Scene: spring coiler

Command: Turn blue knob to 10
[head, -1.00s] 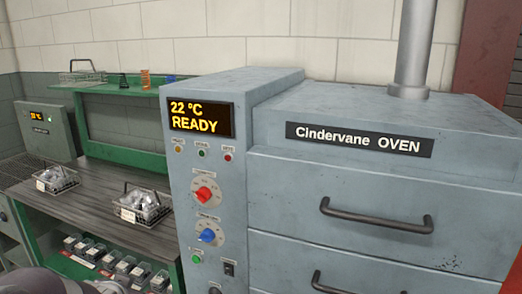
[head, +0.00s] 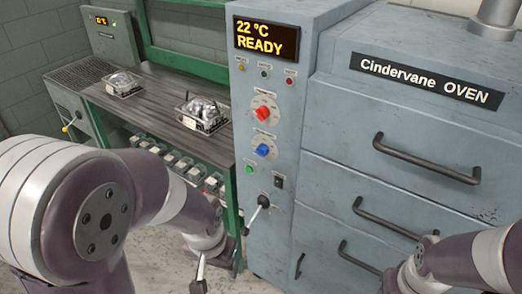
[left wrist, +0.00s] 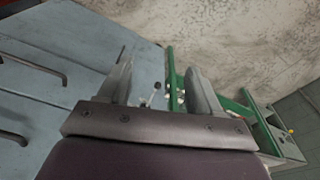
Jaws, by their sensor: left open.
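The blue knob (head: 263,151) is on the front panel of the grey-blue oven, on a pale round dial (head: 264,142). Its pointer and the dial numbers are too small to read. A red knob (head: 264,113) sits on a similar dial just above. My left gripper (head: 219,268) is open and empty, low in front of the oven's left edge, below the blue knob and apart from it. In the left wrist view its two fingers (left wrist: 160,85) are spread, with the oven to the left. My right arm enters at the lower right; its gripper is out of view.
The oven display (head: 267,39) reads 22 °C READY. A green button (head: 250,170), a black switch (head: 279,181) and a lever (head: 258,212) sit below the blue knob. Drawer handles (head: 427,160) jut out at right. A workbench (head: 155,95) with wire baskets stands left.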

